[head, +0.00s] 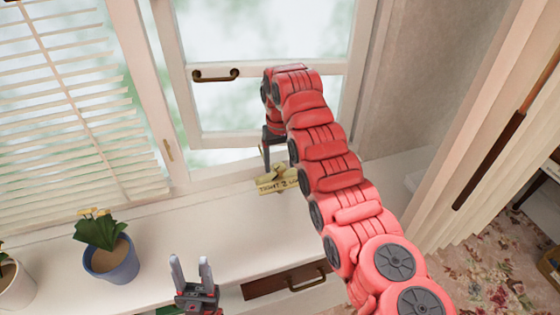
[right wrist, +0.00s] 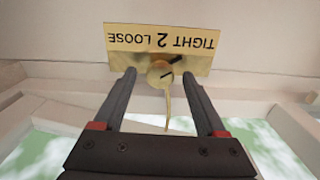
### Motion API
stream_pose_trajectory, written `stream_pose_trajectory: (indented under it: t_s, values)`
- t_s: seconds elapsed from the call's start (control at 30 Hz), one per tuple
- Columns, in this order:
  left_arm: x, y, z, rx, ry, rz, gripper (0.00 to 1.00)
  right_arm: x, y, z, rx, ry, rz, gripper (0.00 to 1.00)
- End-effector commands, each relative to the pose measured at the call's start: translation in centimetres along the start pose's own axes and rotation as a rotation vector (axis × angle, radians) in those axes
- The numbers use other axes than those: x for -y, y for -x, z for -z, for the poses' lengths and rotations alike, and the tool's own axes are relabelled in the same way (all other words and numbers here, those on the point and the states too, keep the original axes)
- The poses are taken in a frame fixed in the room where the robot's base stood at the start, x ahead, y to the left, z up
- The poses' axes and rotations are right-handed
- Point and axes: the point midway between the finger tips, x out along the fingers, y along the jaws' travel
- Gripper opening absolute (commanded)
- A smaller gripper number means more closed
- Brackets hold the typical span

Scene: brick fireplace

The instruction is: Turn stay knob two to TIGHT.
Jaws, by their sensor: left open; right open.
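The brass plate (head: 278,184) on the window sill reads TIGHT 2 LOOSE. It shows upside down in the right wrist view (right wrist: 160,45), with TIGHT at picture right. A round brass knob (right wrist: 157,70) sits at its edge, with a dark mark slanting up and right, towards the TIGHT side. A thin brass piece (right wrist: 167,108) extends from the knob. My right gripper (right wrist: 159,76) is open, its fingers on either side of the knob with gaps visible; contact is not seen. In the head view my right arm partly hides the plate. My left gripper (head: 191,266) is open and empty near the sill's front.
A window sash (head: 205,143) with a dark handle (head: 216,76) stands behind my right arm. Blinds (head: 70,90) hang at left. A blue pot (head: 117,262) with a plant and a white pot (head: 17,288) stand on the sill. A drawer (head: 285,284) is below; a curtain (head: 470,130) hangs right.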

Motion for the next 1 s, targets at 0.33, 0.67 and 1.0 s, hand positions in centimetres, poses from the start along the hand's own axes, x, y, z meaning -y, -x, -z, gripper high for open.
stream_pose_trajectory:
  t_s: [0.33, 0.67, 1.0]
  values:
    - [0.0, 0.1, 0.0, 0.000, 0.000, 0.000, 0.50, -0.1, 2.2, 0.0, 0.000, 0.000, 0.001, 0.74]
    - [0.1, -1.8, 0.3, 0.000, 0.000, 0.000, 0.50, 0.3, 9.1, 0.0, -0.002, 0.002, 0.000, 0.74]
    - [0.4, -8.2, 1.4, 0.000, 0.000, 0.000, 0.50, 0.0, 15.6, 0.0, 0.000, 0.000, 0.000, 0.74]
